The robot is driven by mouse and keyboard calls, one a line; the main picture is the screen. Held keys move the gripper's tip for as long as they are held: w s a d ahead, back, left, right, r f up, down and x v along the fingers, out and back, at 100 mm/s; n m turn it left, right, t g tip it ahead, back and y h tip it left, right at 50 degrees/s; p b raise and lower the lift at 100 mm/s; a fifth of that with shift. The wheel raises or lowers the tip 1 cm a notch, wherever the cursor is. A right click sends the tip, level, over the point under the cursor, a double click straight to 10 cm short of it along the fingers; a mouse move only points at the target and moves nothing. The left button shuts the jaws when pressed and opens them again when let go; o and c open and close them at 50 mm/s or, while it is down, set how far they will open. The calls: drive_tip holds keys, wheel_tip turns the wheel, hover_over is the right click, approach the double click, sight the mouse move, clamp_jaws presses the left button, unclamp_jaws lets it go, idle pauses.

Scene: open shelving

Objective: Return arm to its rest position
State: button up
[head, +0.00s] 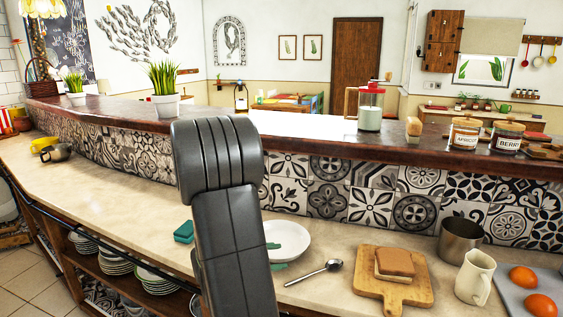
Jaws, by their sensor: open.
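My dark grey arm (230,238) rises from the bottom edge, left of the middle, and bends at a rounded joint at about the height of the bar top. I cannot make out my gripper; the arm link hides what lies behind it. Two small teal pieces (278,266) show just right of the link, by a white plate (290,240). I cannot tell what they belong to. No object is seen held.
A teal block (183,232) lies left of the arm on the counter (105,197). To the right are a spoon (315,272), a cutting board (377,291) with a sandwich, a cream mug (475,278) and a metal pot (460,240). The raised bar (310,143) runs behind.

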sight(284, 256)
drive_tip(key=x, duration=0.3)
drive_tip(key=shift+d+f, duration=0.1)
drive_tip(key=shift+d, duration=0.05)
drive_tip(key=shift+w+r, duration=0.1)
drive_tip(key=shift+r, duration=0.6)
